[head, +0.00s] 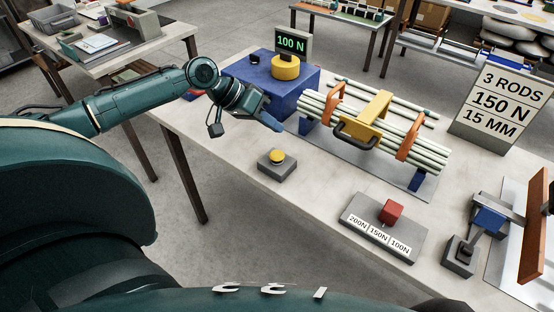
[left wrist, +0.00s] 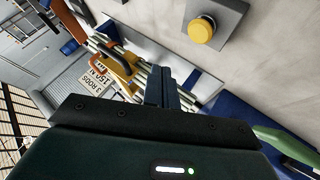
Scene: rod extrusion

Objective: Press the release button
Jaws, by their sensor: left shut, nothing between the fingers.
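A round yellow button (head: 277,155) sits on a small grey box (head: 276,168) near the table's left edge. It also shows at the top of the left wrist view (left wrist: 202,29). I cannot tell that it is the release button. My left gripper (head: 273,123) is shut and empty. It hangs above the table, behind the yellow button and apart from it, in front of the blue box. Its closed fingers show in the left wrist view (left wrist: 161,88). My right gripper is not in view.
A blue box (head: 262,82) carries a yellow cylinder (head: 286,68) and a display (head: 291,43) reading 100 N. Pale rods (head: 432,157) lie in a clamp with a yellow block (head: 371,118). A red block (head: 391,211) stands on a labelled panel (head: 352,205). A sign (head: 493,105) reads 3 RODS, 150 N, 15 MM.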

